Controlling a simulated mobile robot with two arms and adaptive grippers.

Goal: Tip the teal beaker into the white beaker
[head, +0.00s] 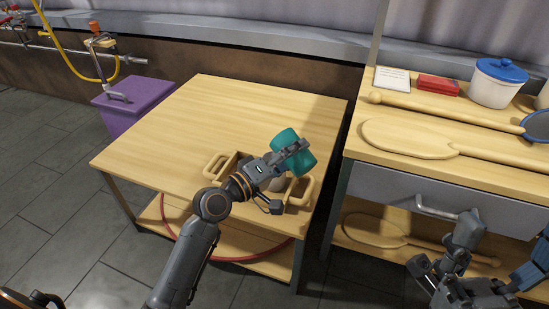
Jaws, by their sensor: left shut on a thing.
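The teal beaker (306,157) is above the right part of the wooden table. My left gripper (293,148) is shut around its side and holds it clearly tilted. The gripper's fingers cross the front of the beaker, and I cannot see what is inside it. Below the gripper, a pale vessel (278,184), which looks like the white beaker, shows only in a small part behind my wrist. It stands in a wooden tray (301,191) with handles at both ends. My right gripper (440,270) is at the lower right, away from both beakers; its finger opening is unclear.
The far and left parts of the table (215,115) are bare. A counter at the right bears a large wooden paddle (408,137), a white pot with blue lid (497,85) and a red box (438,85). A gap separates table and counter. A purple block (135,103) stands at left.

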